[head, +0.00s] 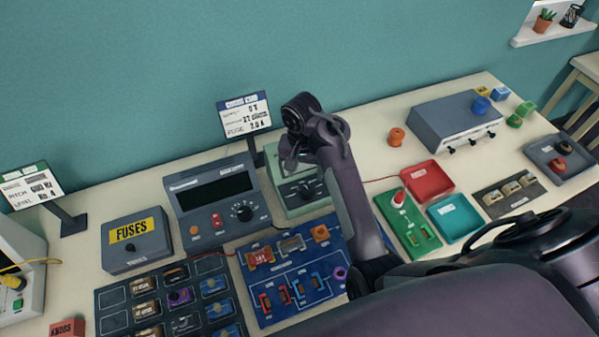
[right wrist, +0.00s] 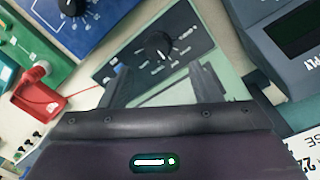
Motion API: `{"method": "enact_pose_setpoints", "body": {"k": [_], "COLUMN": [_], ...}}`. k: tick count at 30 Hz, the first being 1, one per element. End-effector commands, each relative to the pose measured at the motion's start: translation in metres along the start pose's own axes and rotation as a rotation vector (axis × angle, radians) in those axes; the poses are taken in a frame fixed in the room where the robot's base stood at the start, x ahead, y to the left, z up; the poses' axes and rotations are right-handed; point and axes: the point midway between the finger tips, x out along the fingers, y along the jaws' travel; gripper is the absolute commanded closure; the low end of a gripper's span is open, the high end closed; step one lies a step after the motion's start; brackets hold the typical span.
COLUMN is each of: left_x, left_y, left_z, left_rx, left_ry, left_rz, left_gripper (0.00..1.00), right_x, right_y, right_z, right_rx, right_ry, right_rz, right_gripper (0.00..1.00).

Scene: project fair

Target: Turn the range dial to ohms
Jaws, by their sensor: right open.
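The pale green meter (head: 275,162) stands on the table, partly hidden behind my right arm in the head view. Its dark front panel carries the black range dial (right wrist: 158,46), which shows whole in the right wrist view. The dial has a light pointer mark, but the marks around it are too small to read. My right gripper (right wrist: 160,82) is open and empty above the meter. Its two fingers are spread to either side of the dial's line, apart from it. In the head view the right gripper (head: 292,160) points down at the meter. My left gripper is out of view.
The grey bench supply (head: 205,172) stands close beside the meter, with a sign (head: 243,113) behind. A blue circuit board (head: 260,300) lies in front. A red tray (head: 428,182) and green board (head: 408,222) are to the right. Bare table lies behind the red tray.

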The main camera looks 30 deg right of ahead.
Motion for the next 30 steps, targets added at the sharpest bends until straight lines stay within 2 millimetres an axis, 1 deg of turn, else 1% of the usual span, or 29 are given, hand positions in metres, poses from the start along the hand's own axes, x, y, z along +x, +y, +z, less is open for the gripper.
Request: {"method": "enact_pose_setpoints", "body": {"k": [1, 4, 6, 9, 12, 15, 18, 20, 24, 25, 30], "left_x": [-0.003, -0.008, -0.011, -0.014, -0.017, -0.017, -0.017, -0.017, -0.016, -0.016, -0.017], "left_y": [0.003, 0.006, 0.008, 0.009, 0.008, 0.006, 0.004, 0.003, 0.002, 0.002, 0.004], "left_z": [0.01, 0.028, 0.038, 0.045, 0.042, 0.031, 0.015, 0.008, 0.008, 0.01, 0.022], "left_rx": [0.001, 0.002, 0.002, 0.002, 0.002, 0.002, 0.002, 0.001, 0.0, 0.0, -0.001], "left_ry": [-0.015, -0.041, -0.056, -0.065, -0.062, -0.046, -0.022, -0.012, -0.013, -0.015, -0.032], "left_rz": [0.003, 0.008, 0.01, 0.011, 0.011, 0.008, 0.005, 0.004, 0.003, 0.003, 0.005], "left_gripper": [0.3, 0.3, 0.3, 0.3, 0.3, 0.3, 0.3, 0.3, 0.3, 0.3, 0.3], "right_x": [0.005, 0.02, 0.032, 0.048, 0.06, 0.069, 0.073, 0.073, 0.073, 0.073, 0.073], "right_y": [0.001, 0.002, 0.002, 0.002, 0.001, 0.001, 0.001, 0.001, 0.0, 0.0, 0.0], "right_z": [0.001, 0.001, 0.001, 0.001, 0.0, 0.0, 0.0, 0.0, 0.0, 0.0, 0.001], "right_rx": [-0.001, -0.001, 0.0, -0.001, 0.0, -0.001, 0.001, 0.001, 0.001, 0.001, 0.0], "right_ry": [-0.003, -0.005, -0.004, -0.004, -0.001, -0.001, -0.001, -0.001, -0.001, -0.001, -0.001], "right_rz": [0.004, 0.005, 0.006, 0.005, 0.003, 0.002, 0.001, 0.001, 0.0, 0.0, 0.0], "right_gripper": [0.43, 0.43, 0.43, 0.43, 0.43, 0.43, 0.43, 0.43, 0.43, 0.44, 0.67]}}
